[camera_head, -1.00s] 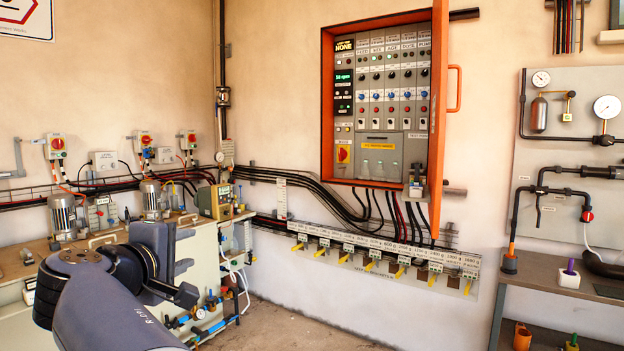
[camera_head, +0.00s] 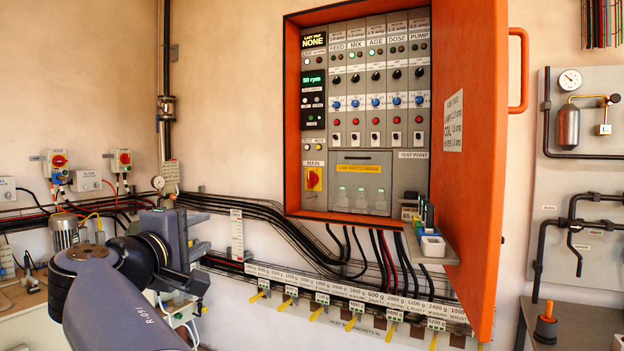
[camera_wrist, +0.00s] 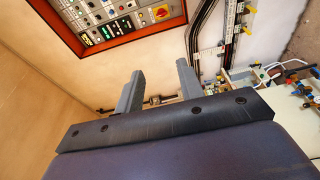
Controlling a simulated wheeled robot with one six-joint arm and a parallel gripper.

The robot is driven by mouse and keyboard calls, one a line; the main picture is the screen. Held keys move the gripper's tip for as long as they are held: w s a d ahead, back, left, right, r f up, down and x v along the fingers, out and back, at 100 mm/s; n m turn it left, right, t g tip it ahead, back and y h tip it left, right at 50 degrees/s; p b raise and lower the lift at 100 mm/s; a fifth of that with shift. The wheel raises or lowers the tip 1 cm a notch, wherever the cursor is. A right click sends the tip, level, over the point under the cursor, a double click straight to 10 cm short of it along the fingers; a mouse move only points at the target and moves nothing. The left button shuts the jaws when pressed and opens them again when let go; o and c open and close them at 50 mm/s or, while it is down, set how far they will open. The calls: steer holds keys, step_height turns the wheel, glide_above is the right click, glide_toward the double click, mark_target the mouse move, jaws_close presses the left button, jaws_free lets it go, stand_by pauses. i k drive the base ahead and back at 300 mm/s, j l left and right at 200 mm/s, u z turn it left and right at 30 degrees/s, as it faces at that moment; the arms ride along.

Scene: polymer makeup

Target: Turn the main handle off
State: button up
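The main handle (camera_head: 314,179) is a red rotary knob on a yellow plate, under a MAIN label. It sits at the lower left of the control panel inside the open orange cabinet (camera_head: 292,110). It also shows in the wrist view (camera_wrist: 161,12), near the top. My gripper (camera_wrist: 160,85) is open, its two grey fingers apart with nothing between them. In the head view my gripper (camera_head: 196,262) is at lower left, below and left of the handle and well apart from it. My arm hides part of the bench behind it.
The cabinet's orange door (camera_head: 470,150) stands open on the right, with a small shelf (camera_head: 437,250) of parts beside it. Black cables (camera_head: 260,218) run along the wall below the cabinet, above a row of labelled yellow hooks (camera_head: 353,322). A pipe board (camera_head: 580,190) is at right.

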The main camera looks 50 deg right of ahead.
mark_target(313, 178)
steer(key=i+l+z, duration=0.1)
steer(key=i+l, duration=0.3)
steer(key=l, duration=0.35)
steer(key=i+l+z, duration=0.15)
steer(key=i+l, duration=0.25)
steer(key=l, duration=0.3)
steer(key=i+l+z, duration=0.1)
steer(key=i+l, duration=0.35)
steer(key=l, duration=0.2)
steer(key=i+l+z, duration=0.15)
steer(key=i+l, duration=0.3)
steer(key=l, duration=0.15)
